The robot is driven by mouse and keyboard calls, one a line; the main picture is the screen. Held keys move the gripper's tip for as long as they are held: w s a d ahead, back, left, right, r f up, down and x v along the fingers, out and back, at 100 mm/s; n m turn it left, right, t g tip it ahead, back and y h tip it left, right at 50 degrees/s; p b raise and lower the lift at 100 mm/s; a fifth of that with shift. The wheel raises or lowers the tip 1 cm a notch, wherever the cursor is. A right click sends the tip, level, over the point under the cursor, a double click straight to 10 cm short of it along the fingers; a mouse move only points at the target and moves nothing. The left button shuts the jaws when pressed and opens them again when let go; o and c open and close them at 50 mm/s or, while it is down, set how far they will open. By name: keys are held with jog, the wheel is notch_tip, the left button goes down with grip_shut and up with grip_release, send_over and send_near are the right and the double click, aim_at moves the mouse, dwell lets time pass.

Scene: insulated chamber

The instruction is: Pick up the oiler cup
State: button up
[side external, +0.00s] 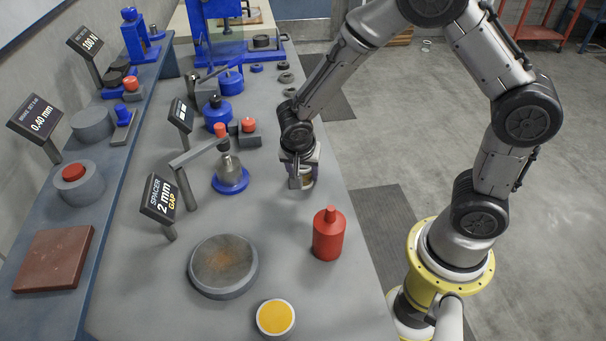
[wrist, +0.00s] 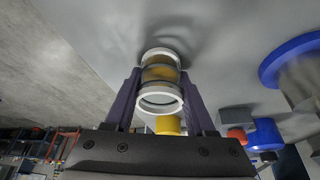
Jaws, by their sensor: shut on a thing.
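The oiler cup (wrist: 161,74) is a small clear cylinder with pale rims and amber content. In the wrist view it sits between the two dark fingers of my gripper (wrist: 160,82), which are shut on its sides. In the side view my gripper (side external: 302,180) points down, low over the bench near its right edge. The cup (side external: 307,183) shows there only in part between the fingers. I cannot tell whether its base touches the bench.
A red bottle (side external: 328,236) stands nearer the camera on the bench (side external: 285,270). A blue-based oiler with a lever (side external: 229,172) is to the left. A round grey plate (side external: 223,265) and yellow-topped disc (side external: 275,317) lie in front. Small dark rings (side external: 286,77) lie behind.

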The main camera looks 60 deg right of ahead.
grip_shut()
jog(key=shift+r, duration=0.15)
jog(key=shift+r, duration=1.3)
jog(key=s+r, duration=1)
jog(key=s, duration=0.3)
jog(key=shift+s+a, duration=0.15)
jog(key=shift+s, duration=0.25)
